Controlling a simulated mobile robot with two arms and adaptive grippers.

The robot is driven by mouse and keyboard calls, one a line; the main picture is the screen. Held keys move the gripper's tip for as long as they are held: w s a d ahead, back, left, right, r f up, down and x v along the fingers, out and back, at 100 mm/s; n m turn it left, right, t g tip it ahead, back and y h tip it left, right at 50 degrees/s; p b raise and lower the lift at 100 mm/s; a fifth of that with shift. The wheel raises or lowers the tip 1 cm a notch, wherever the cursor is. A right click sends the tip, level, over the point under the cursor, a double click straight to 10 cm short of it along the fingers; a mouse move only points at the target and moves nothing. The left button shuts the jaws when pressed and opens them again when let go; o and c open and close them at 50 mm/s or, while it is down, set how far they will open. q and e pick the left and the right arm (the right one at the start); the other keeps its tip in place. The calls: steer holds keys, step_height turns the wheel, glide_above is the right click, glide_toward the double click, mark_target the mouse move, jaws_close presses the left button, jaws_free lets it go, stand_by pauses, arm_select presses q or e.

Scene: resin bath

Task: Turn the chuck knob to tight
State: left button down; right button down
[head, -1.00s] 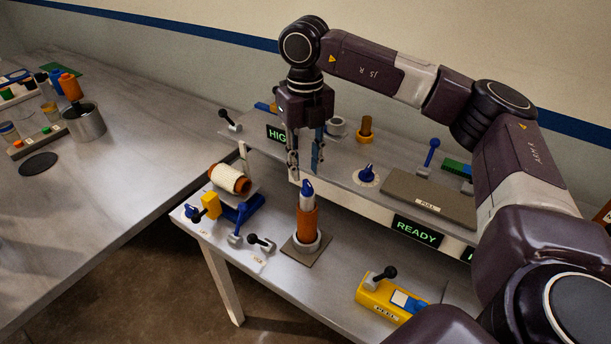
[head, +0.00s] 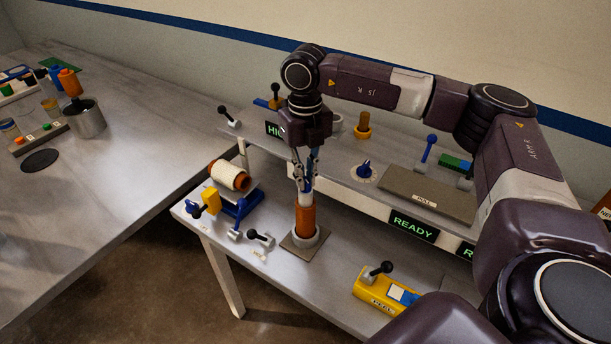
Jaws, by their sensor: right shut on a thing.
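The chuck knob (head: 308,186) is the small blue knob on a white collar, on top of an upright orange cylinder (head: 305,215). The cylinder stands in a pale ring on a square grey-brown base plate (head: 304,241) on the lower bench. My right gripper (head: 306,187) points straight down over the cylinder, its fingers shut on the knob and hiding most of it. I cannot tell which way the knob points. My left gripper is not in view.
A spool of pale thread (head: 230,176) and a yellow block (head: 210,201) stand left of the cylinder. A yellow box with a black lever (head: 383,290) is at front right. A raised shelf behind carries another blue knob (head: 364,169) and a READY display (head: 413,227).

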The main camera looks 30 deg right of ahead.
steer(key=shift+f+m+b, duration=0.15)
steer(key=shift+m+b, duration=0.25)
steer(key=shift+b, duration=0.05)
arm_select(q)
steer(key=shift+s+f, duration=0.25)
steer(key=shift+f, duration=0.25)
arm_select(e)
steer(key=shift+r, duration=0.2)
steer(key=c, duration=2)
jaws_free()
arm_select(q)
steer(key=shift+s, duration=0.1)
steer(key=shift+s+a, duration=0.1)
arm_select(e)
step_height(320, 180, up, 12)
steer(key=shift+f, duration=0.1)
